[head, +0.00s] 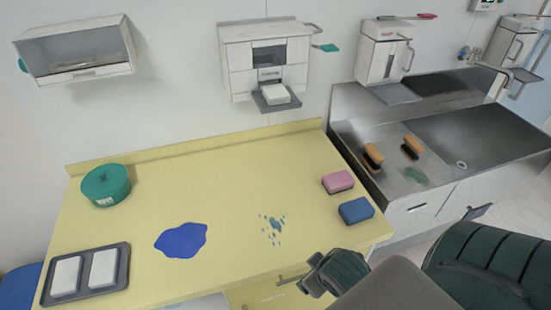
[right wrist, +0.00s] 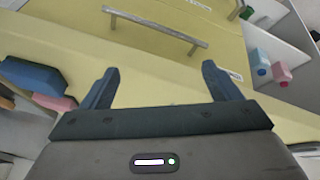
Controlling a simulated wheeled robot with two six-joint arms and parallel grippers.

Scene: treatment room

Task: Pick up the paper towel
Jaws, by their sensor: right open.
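A white block that looks like folded paper towel (head: 276,93) sits on the grey ledge under a white wall dispenser (head: 237,54), at the top middle of the head view. My right gripper (head: 318,276) is at the counter's front edge, low and well apart from the dispenser. In the right wrist view the same gripper (right wrist: 158,75) has its two fingers spread with nothing between them. The dispenser is not seen there. My left gripper is not in view.
The yellow counter (head: 230,175) holds a green round tin (head: 106,185), a grey tray (head: 128,262) with two white blocks, a blue spill (head: 181,240), and pink (head: 338,182) and blue (head: 356,210) sponges. A steel sink (head: 480,137) stands right. The counter's back middle is clear.

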